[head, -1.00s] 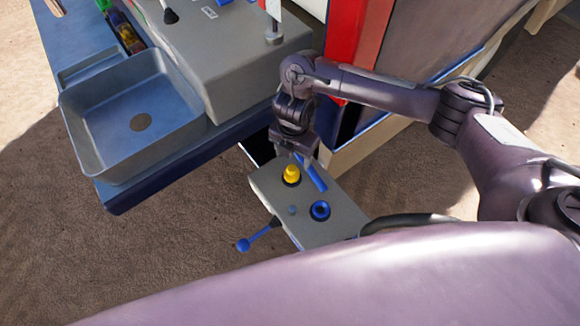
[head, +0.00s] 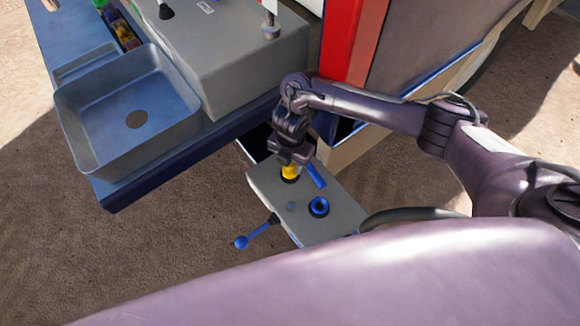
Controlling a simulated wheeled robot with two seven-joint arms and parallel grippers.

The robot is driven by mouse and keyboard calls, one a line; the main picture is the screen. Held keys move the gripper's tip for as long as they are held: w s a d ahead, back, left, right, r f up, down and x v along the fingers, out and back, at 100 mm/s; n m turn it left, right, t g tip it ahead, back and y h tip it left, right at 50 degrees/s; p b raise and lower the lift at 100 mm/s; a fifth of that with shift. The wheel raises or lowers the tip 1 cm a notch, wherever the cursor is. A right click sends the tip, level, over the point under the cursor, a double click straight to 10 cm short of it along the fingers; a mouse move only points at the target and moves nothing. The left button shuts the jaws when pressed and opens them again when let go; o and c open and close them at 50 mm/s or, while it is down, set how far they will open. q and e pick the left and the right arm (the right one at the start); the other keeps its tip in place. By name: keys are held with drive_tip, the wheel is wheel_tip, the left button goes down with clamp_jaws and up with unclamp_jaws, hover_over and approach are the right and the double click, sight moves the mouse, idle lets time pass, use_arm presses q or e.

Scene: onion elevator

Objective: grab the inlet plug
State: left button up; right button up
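A yellow plug (head: 290,172), seemingly the inlet plug, stands in a dark ring on top of a small grey box (head: 342,219). My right gripper (head: 290,163) is directly at the plug and hides its upper part. Its fingers are too small and dark to tell whether they are open or closed on the plug. My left gripper is not in view.
A blue lever (head: 315,174) stands right beside the plug. A blue ball-ended handle (head: 256,232) sticks out from the box's left side. A blue-grey sink (head: 165,95) and a larger grey machine (head: 240,70) lie to the left and beyond.

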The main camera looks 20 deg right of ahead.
drive_tip(key=shift+c, duration=1)
drive_tip(key=shift+r, duration=0.1)
